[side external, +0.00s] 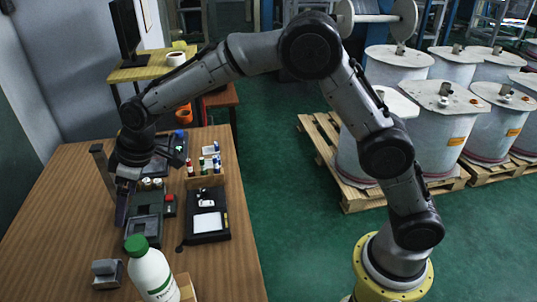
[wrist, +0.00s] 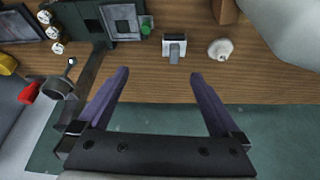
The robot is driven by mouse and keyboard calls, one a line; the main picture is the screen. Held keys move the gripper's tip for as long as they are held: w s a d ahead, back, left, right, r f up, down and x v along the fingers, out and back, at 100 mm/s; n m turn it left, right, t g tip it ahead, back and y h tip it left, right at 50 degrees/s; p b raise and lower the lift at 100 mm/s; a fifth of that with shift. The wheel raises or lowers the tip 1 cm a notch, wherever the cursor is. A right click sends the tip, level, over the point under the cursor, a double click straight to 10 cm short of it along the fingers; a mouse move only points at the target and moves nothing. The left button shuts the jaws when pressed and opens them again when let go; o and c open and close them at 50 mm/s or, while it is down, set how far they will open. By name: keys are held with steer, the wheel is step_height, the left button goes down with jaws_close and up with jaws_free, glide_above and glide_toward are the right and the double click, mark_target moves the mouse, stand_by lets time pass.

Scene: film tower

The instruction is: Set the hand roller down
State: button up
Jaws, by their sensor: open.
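My gripper (wrist: 157,76) is open and empty in the wrist view, with bare tabletop and green floor showing between its two purple fingers. In the side view my gripper (side external: 122,203) is low over the left part of the wooden table, beside a green-grey machine. A small grey block with a handle-like part, which looks like the hand roller (side external: 107,272), rests at the table's front left, apart from my gripper. A similar white-and-grey piece (wrist: 174,47) lies beyond the fingers in the wrist view. I cannot tell for certain that it is the roller.
The green-grey machine (side external: 146,222) and a dark upright post (side external: 103,172) stand close to my gripper. A white bottle (side external: 152,274) with a green cap stands in front. A black tray (side external: 207,237) and a wooden box (side external: 205,181) are to the right. The left tabletop (side external: 60,220) is clear.

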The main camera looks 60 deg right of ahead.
steer(key=s+d+r+m+t+h, duration=0.1)
steer(key=s+d+r+m, duration=0.2)
steer(key=s+d+r, duration=1.1)
steer(key=s+d+f+m, duration=0.1)
steer(key=s+d, duration=0.2)
steer(key=s, duration=0.4)
steer(key=s+d+f+m+h, duration=0.1)
steer(key=s+d+f+m, duration=0.1)
steer(key=s+d, duration=0.2)
steer(key=s+d+f+m+t, duration=0.1)
steer(key=s+d, duration=0.3)
steer(key=s, duration=0.6)
steer(key=shift+f+m+h, duration=0.3)
steer(key=shift+f+h, duration=0.1)
